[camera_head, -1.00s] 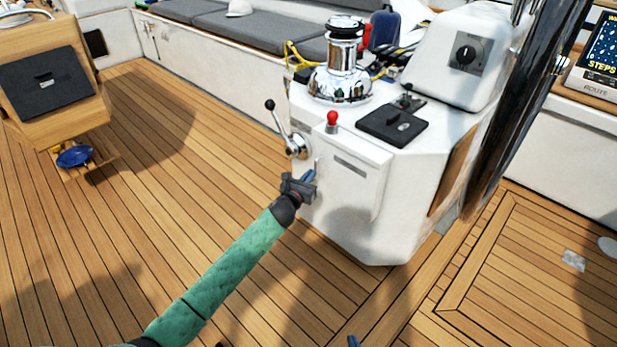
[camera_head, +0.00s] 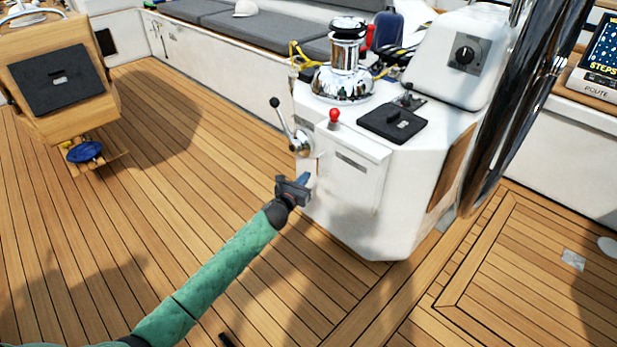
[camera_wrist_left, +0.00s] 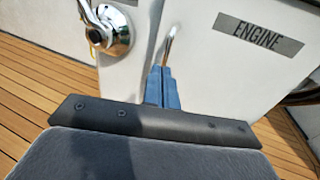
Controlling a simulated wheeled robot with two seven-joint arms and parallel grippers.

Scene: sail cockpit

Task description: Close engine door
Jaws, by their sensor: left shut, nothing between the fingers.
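The engine door (camera_head: 345,188) is a white panel on the front of the white console, under a grey label plate. In the left wrist view the door (camera_wrist_left: 222,70) carries the word ENGINE, and a slim metal handle (camera_wrist_left: 171,42) stands just beyond my fingertips. My left gripper (camera_head: 305,179) is at the door's lower left side, its blue fingers together and empty. In the left wrist view the fingers (camera_wrist_left: 162,88) point at the door near the handle; I cannot tell whether they touch.
A chrome throttle lever (camera_head: 290,130) sits left of the door, close to my left gripper. A red-knobbed lever (camera_head: 334,117) and a chrome winch (camera_head: 345,75) are on the console top. Open teak deck (camera_head: 150,200) lies to the left.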

